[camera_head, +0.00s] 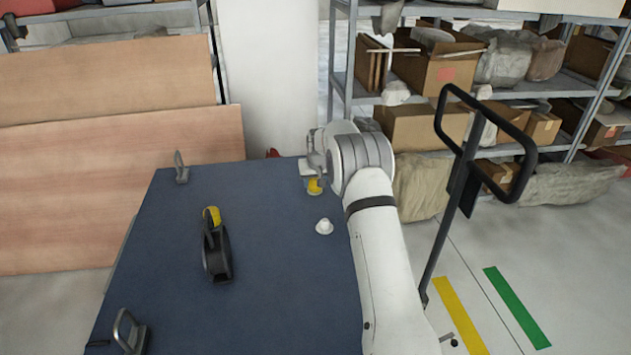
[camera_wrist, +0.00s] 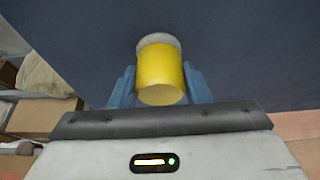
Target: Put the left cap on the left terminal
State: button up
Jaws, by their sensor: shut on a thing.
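My gripper (camera_head: 315,180) is at the far right of the blue table, shut on a yellow cap (camera_wrist: 161,78). In the wrist view the cap stands between the two blue fingers (camera_wrist: 160,85). A pale round piece (camera_wrist: 158,39) shows at the cap's far end. It looks in line with the cap and close against it, but I cannot tell if they touch or if it is a terminal. In the head view the cap (camera_head: 315,186) is partly hidden by my gripper. A white flanged piece, perhaps a terminal (camera_head: 324,227), stands bare on the table nearer the camera.
A black tool with a yellow part (camera_head: 217,250) stands mid-table to the left. Metal clamps stand at the table's far left corner (camera_head: 181,168) and near left edge (camera_head: 130,331). A black-handled cart (camera_head: 470,150) and loaded shelves are to the right. The table's middle front is clear.

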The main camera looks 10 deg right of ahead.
jog(key=shift+f+b, duration=0.35)
dwell(0.5)
dwell(0.3)
jog(key=o, duration=1)
jog(key=shift+o, duration=0.2)
jog(key=shift+r, duration=0.1)
